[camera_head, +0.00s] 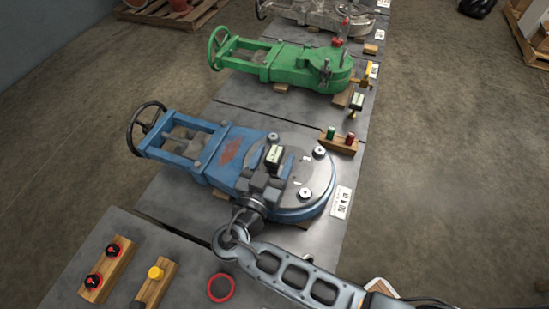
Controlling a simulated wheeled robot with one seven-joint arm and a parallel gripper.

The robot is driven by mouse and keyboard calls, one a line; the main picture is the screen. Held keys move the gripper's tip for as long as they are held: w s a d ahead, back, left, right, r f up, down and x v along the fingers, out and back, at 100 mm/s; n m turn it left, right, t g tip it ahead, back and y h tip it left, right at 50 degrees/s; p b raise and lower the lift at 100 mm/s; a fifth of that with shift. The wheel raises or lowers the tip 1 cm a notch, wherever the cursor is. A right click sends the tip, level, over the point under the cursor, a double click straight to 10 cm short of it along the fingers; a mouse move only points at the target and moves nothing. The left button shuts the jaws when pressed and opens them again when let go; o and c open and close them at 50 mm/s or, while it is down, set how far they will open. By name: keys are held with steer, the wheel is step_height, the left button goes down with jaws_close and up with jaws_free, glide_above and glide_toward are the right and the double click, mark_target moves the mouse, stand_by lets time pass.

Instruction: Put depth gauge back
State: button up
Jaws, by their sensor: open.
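A small box-shaped gauge with a pale display (273,154) shows upright at my gripper, over the blue valve-like machine (222,158). My gripper (270,178) reaches in from the front and is open. Its jaws are close to the gauge's lower part; I cannot tell whether they touch it. The gauge's lower end is hidden by the gripper. A second, similar gauge (357,101) with a yellow stem stands at the right edge of the table, near the green machine (290,66).
A wooden block with a green and a red knob (338,141) sits right of the blue machine. In front are wooden blocks with red-black knobs (108,269) and a yellow knob (156,284), and a red ring (221,288).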

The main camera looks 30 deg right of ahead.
steer(key=shift+w+d, duration=0.25)
steer(key=shift+d, duration=0.05)
jaws_close()
stand_by(0.5)
